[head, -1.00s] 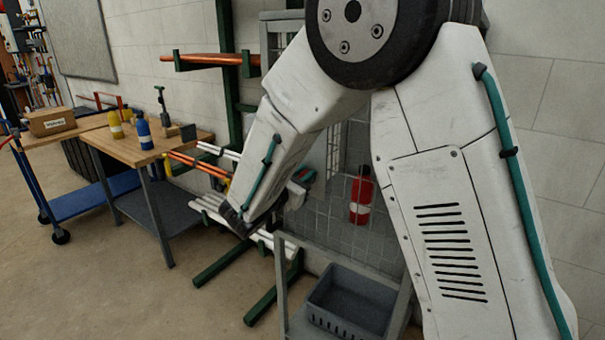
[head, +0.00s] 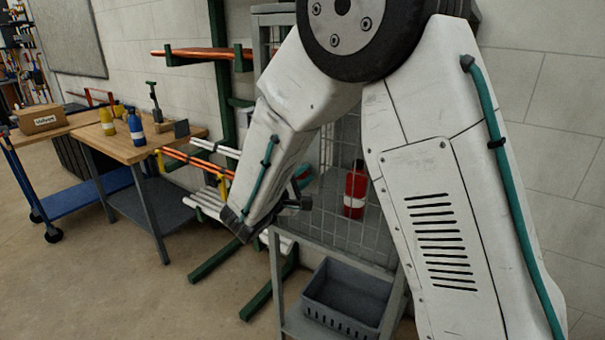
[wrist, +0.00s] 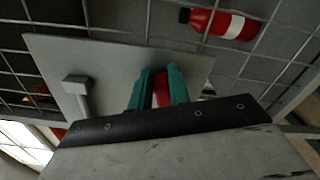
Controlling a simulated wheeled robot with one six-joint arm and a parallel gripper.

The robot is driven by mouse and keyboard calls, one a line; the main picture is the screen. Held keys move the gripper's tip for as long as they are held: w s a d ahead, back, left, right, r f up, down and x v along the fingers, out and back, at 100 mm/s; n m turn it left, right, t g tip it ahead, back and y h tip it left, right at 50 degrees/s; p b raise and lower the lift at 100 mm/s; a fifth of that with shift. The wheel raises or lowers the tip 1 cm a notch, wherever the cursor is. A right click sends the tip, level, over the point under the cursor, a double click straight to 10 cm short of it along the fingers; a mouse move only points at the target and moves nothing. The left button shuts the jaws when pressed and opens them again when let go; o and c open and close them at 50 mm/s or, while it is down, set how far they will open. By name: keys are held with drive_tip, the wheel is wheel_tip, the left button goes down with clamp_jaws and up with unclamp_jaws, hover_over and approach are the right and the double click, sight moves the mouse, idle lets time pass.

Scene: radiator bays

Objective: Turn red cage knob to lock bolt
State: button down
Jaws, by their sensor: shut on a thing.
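The red knob (wrist: 161,92) shows between the two teal fingers of my gripper (wrist: 160,76) in the wrist view. The fingers are shut on it, in front of a flat grey plate (wrist: 110,62). The fingers hide most of the knob, so its turn angle cannot be read. A grey handle-like piece (wrist: 76,88) stands out from the plate at left. The bolt cannot be made out clearly. In the head view my gripper (head: 301,178) is at the wire mesh cage (head: 340,225), partly hidden by my arm.
A red bottle (head: 355,190) with a white label is behind the mesh; it also shows in the wrist view (wrist: 222,24). A grey crate (head: 345,300) sits low under the cage. A pipe rack and a wooden workbench (head: 140,148) stand at left. Open floor lies front left.

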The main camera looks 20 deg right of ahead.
drive_tip(key=shift+f+m, duration=0.25)
drive_tip(key=shift+m, duration=0.8)
drive_tip(key=shift+f+m, duration=0.25)
drive_tip(key=shift+m, duration=0.8)
drive_tip(key=c, duration=1.3)
unclamp_jaws()
drive_tip(key=shift+s, duration=0.1)
drive_tip(key=v, duration=0.7)
drive_tip(key=shift+s+a, duration=0.15)
drive_tip(key=shift+a, duration=0.15)
